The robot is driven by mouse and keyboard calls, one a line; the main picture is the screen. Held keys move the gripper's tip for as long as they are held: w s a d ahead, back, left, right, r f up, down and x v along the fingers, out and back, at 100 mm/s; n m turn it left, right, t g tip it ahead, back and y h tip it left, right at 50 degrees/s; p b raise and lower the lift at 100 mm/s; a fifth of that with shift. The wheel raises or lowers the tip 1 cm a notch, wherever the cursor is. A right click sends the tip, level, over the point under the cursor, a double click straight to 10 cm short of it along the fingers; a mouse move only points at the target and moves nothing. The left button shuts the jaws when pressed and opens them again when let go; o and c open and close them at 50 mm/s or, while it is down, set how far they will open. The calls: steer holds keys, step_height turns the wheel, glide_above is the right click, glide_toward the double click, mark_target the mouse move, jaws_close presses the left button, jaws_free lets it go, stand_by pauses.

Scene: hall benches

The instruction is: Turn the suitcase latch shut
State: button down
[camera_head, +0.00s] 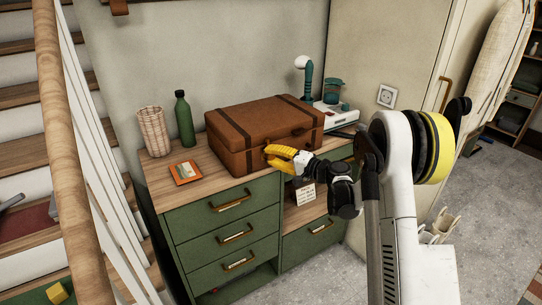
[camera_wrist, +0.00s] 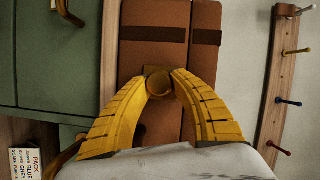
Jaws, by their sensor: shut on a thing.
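The brown suitcase (camera_head: 240,120) lies closed on the wooden top of the green cabinet, with two dark straps across it. In the wrist view the suitcase (camera_wrist: 152,55) fills the middle, turned on its side. A round brass latch (camera_wrist: 158,84) sits at the seam on its front face. My gripper (camera_head: 268,156) has yellow fingers and reaches the suitcase front from the right. In the wrist view my gripper (camera_wrist: 163,76) has its fingertips on either side of the latch, shut on it. In the head view the fingers hide the latch.
A woven basket (camera_head: 151,132), a green bottle (camera_head: 184,119) and an orange tray (camera_head: 185,173) stand left of the suitcase. A white and teal appliance (camera_head: 333,112) stands behind right. A printed card (camera_head: 305,194) is below the gripper. A stair rail (camera_head: 68,130) borders the left.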

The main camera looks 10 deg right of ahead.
steer(key=c, duration=1.1)
jaws_free()
steer(key=v, duration=1.2)
steer(key=shift+r, duration=0.1)
